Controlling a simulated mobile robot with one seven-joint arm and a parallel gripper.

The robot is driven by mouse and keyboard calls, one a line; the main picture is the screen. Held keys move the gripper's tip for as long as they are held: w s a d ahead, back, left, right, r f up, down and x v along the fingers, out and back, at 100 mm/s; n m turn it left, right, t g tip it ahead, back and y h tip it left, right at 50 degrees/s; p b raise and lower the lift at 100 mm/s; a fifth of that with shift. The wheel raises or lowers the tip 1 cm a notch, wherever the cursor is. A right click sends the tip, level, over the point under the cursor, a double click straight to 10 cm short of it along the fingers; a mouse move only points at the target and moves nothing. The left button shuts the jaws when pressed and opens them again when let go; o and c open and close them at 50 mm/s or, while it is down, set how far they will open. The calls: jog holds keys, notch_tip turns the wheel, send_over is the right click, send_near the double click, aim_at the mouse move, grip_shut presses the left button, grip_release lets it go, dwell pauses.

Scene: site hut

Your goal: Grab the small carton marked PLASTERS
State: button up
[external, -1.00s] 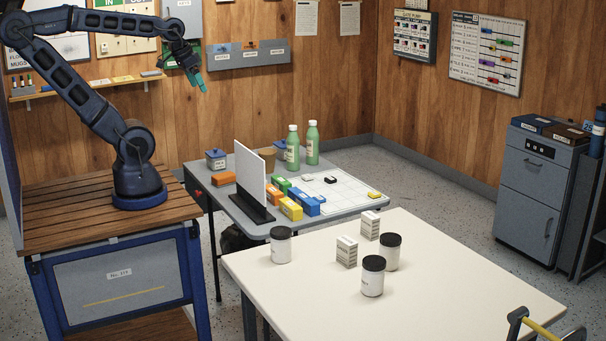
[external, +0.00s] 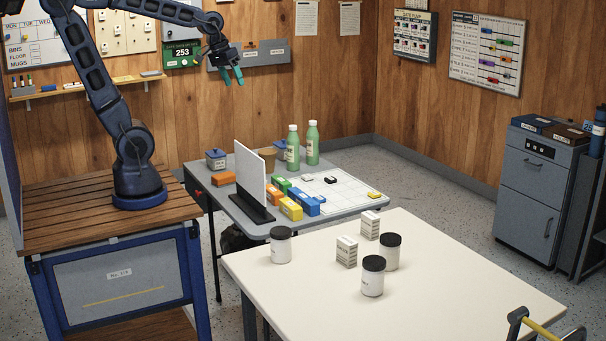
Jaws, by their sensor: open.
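Two small white cartons stand on the cream table (external: 470,290). The nearer carton (external: 346,252) is at the table's middle left, and the farther carton (external: 370,225) is behind it to the right. Both bear grey print too small to read, so I cannot tell which is marked PLASTERS. My gripper (external: 232,77) has green fingertips and is open and empty. It is high above the grey table, in front of the back wall, well up and left of both cartons.
Black-lidded white jars (external: 281,245) (external: 390,252) (external: 373,277) stand around the cartons. A white upright panel (external: 250,175), coloured boxes (external: 291,208) and green bottles (external: 312,143) are on the grey table (external: 335,217). The cream table's right part is clear.

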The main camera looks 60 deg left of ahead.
jog(key=w+d+f+n+g+h, duration=0.1)
jog(key=w+d+f+n, duration=0.3)
jog(key=w+d, duration=0.7)
jog(key=n+g+h, duration=0.3)
jog(key=n, duration=0.8)
send_near(369, 213)
notch_tip(369, 213, down, 2)
jog(key=x, duration=0.6)
jog(key=shift+w+d+f, duration=0.1)
jog(key=shift+d+f, duration=0.1)
jog(key=shift+d, duration=0.2)
jog(key=shift+s+d+x, duration=0.1)
jog(key=shift+d+x, duration=0.1)
jog(key=shift+x, duration=1.15)
jog(key=shift+s+d+x, duration=0.1)
jog(key=shift+d+x, duration=0.05)
jog(key=shift+x, duration=1.2)
jog(key=shift+r, duration=0.2)
jog(key=c, duration=1.1)
